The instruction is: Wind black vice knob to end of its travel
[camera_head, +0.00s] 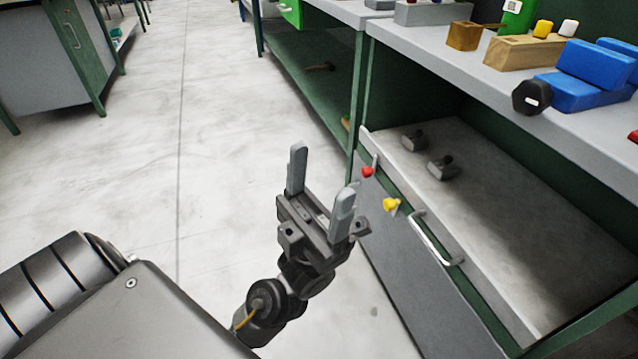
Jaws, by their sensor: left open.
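The black vice knob (532,96) is a dark, many-sided knob with a small white mark on its face. It sticks out over the bench's front edge, at the near end of the blue vice (579,88). My left gripper (322,172) is open and empty, with its two grey fingers pointing up. It is in front of the bench, well left of and lower than the knob, and touches nothing that I can see. My right gripper is not in view.
An open drawer (470,250) with a metal handle and red and yellow knobs juts out beside my left gripper. Two grey metal parts lie inside. Wooden blocks (525,50) stand on the bench top (480,78) left of the vice. The floor (110,185) at left is clear.

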